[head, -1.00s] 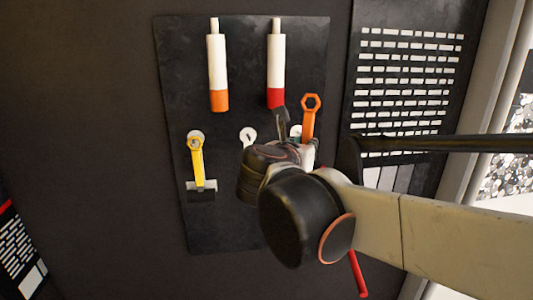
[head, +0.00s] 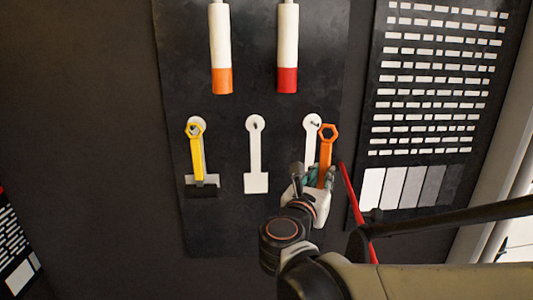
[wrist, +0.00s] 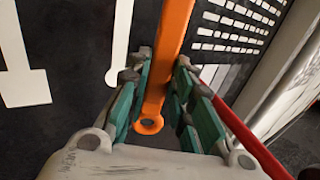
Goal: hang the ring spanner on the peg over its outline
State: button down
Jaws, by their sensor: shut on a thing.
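The orange ring spanner (head: 326,158) stands nearly upright in my gripper (head: 313,178), its ring end up. In the wrist view my gripper (wrist: 163,68) is shut on the shaft of the spanner (wrist: 168,50), with the small lower eye below the fingers. The ring is just right of and slightly below the peg (head: 314,124) at the head of the right white outline (head: 310,142). The ring does not look threaded on that peg; the gap in depth is unclear. The gripper and spanner hide this outline's lower part.
A yellow tool (head: 197,155) hangs at the left outline. The middle outline (head: 256,160) is bare, with its own peg. Two white cylinders, orange-tipped (head: 221,50) and red-tipped (head: 287,50), hang above. A red rod (head: 355,205) is close right of the gripper.

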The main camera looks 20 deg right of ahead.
jog(key=shift+w+d+f+b, duration=0.3)
jog(key=shift+w+d+b, duration=0.3)
jog(key=shift+w, duration=1.1)
jog(key=shift+w+d+f+b, duration=0.35)
jog(key=shift+w+b, duration=0.3)
jog(key=shift+w, duration=1)
jog(key=shift+w+d+f+b, duration=0.25)
jog(key=shift+w+d+b, duration=0.35)
jog(key=shift+w, duration=1.1)
jog(key=shift+a, duration=0.1)
jog(key=c, duration=1.3)
grip_release()
